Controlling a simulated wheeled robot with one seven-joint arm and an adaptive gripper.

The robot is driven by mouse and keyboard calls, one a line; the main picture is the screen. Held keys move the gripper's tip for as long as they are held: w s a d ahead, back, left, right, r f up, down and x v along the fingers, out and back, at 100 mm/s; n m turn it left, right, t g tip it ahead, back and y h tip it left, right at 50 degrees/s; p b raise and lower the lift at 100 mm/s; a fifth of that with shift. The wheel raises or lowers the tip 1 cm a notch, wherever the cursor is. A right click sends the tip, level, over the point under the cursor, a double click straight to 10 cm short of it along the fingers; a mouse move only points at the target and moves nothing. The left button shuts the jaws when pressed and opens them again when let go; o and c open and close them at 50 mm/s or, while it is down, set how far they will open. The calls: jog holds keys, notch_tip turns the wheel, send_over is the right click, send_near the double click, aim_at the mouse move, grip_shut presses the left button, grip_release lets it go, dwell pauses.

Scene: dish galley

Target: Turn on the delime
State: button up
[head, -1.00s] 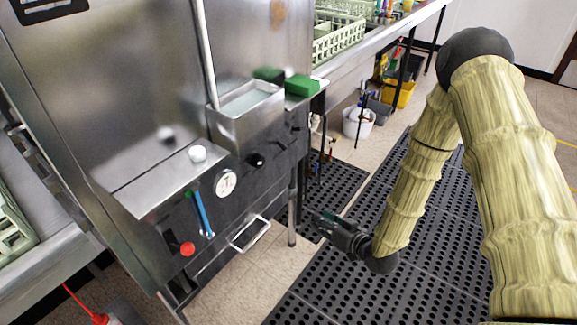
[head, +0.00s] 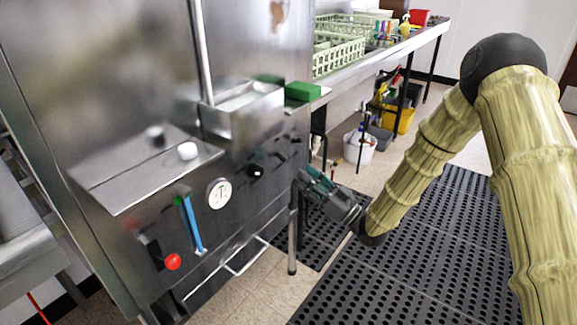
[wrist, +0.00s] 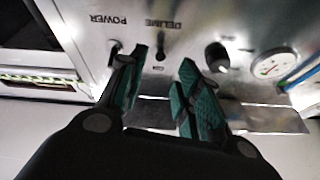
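The delime switch (wrist: 160,50) is a small dark toggle under the DELIME label on the machine's steel front panel. The wrist view shows the panel upside down. In the head view the delime switch (head: 281,157) is a small dark spot right of the black knob. My gripper (wrist: 162,62), with green-padded fingers, is open and empty. In the wrist view the toggle appears between its fingertips, with no clear contact. In the head view my gripper (head: 304,179) is just right of and below the switches.
A power switch (wrist: 115,50) and a black knob (wrist: 217,57) flank the delime switch. A round gauge (head: 219,193), blue handle (head: 194,224) and red knob (head: 172,262) are farther left. A green block (head: 302,92) sits above. Black mats (head: 420,250) cover the floor.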

aim_at(281, 157)
jog(key=x, duration=0.7)
jog(key=shift+b, duration=0.35)
grip_shut()
